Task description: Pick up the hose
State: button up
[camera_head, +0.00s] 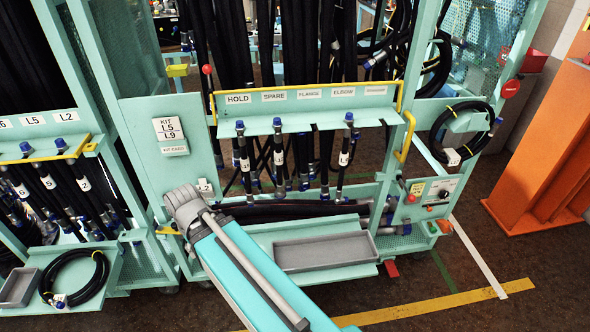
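Several black hoses with blue-capped ends are in view; the frame does not show which one the task means. On the teal rack (225,128), one labelled hose (244,158) hangs below the HOLD sign, another hose (279,155) below SPARE, and a third hose (345,152) below ELBOW. Several more hoses (62,192) hang in the left rack by the L5 and L2 signs. A coiled hose (436,130) hangs at the right, and another coiled hose (98,278) lies at lower left. My arm shows at bottom centre, in front of the rack; my gripper is not visible.
A grey tray (322,250) sits on the rack's low shelf, with dark hoses lying behind it. Yellow rails (408,138) edge the holder. A control panel (437,191) is at right, before an orange post (545,150).

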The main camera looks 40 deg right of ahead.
aim_at(280, 193)
jog(key=k, duration=1.3)
jog(key=z, duration=1.1)
jog(key=i, duration=1)
jog(key=u, duration=0.05)
